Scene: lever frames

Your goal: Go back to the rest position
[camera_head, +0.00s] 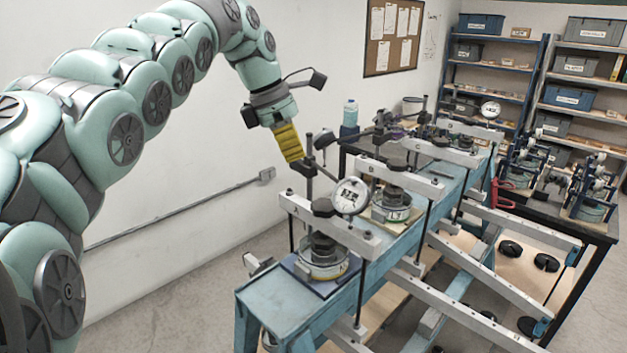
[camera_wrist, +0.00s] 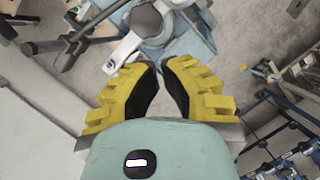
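My gripper (camera_head: 294,157) hangs from my raised arm at upper middle in the head view. Its yellow fingers point down over the back left of the nearest lever frame, beside a dark upright post. In the wrist view its two fingers (camera_wrist: 160,68) have black inner pads with a gap between them and nothing held. The fingertips look close together but apart. The nearest lever frame (camera_head: 325,229), marked A, has a dial gauge (camera_head: 351,196) beside its beam. Frame B (camera_head: 397,177) and frame C (camera_head: 440,152) stand behind it in a row.
The frames stand on a blue bench (camera_head: 270,308) with long lever arms (camera_head: 472,318) reaching out to the right. A dark table (camera_head: 572,225) with more equipment and shelves (camera_head: 493,68) stand behind. The white wall (camera_head: 205,150) is left; open floor lies before it.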

